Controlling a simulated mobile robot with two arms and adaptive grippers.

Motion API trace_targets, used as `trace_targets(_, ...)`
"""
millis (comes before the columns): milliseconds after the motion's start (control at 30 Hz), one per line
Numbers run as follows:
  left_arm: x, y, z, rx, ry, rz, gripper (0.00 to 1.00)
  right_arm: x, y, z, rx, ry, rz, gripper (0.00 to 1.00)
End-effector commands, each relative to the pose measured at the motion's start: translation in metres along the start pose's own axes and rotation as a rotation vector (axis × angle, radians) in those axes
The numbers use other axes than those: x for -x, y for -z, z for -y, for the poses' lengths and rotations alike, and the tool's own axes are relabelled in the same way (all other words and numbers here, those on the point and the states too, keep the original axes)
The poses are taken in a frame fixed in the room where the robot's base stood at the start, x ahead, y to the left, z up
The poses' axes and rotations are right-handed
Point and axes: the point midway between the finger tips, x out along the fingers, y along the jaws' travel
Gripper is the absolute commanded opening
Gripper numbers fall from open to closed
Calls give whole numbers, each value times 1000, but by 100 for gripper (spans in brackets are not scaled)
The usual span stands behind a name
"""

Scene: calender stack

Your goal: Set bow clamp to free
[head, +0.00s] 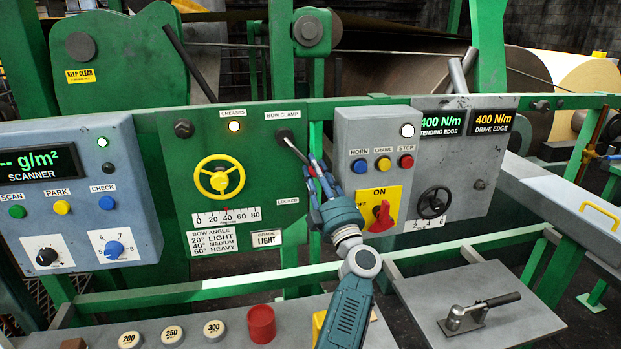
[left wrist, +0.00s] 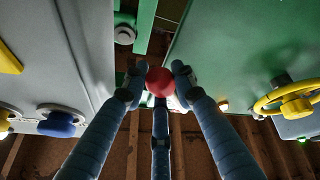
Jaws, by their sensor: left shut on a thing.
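The bow clamp lever (head: 296,150) is on the green panel under the BOW CLAMP label (head: 282,114). Its metal shaft slants down and right from a dark pivot. My left gripper (head: 318,172) is shut around the lever's end in the head view. In the left wrist view the red ball knob (left wrist: 160,82) sits between the fingertips of my left gripper (left wrist: 158,80). A LOCKED label (head: 287,202) is lower on the panel, left of my gripper. I see no FREE label. My right gripper is out of view.
A yellow handwheel (head: 219,178) is left of the lever. The grey switch box (head: 376,150) with its red rotary switch (head: 381,215) stands close on the right. A green rail (head: 440,254) crosses in front, above a grey shelf with buttons.

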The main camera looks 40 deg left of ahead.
Motion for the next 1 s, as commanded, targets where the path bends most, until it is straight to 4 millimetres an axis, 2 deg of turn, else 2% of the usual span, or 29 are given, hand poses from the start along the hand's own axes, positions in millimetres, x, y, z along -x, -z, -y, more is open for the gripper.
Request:
trace_targets(33, 4, -8, -3, 12, 1, 15, 0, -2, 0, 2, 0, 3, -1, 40)
trace_targets(633, 1, -7, -8, 42, 12, 6, 0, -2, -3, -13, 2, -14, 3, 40)
trace_targets(667, 1, -7, -8, 42, 12, 6, 33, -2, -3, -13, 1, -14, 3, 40)
trace_targets(700, 1, -6, -8, 42, 13, 5, 41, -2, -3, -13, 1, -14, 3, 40)
trace_targets(733, 1, -6, -8, 42, 13, 5, 43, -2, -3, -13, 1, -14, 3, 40)
trace_targets(1000, 0, -4, -8, 43, 13, 1, 43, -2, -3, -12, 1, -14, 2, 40)
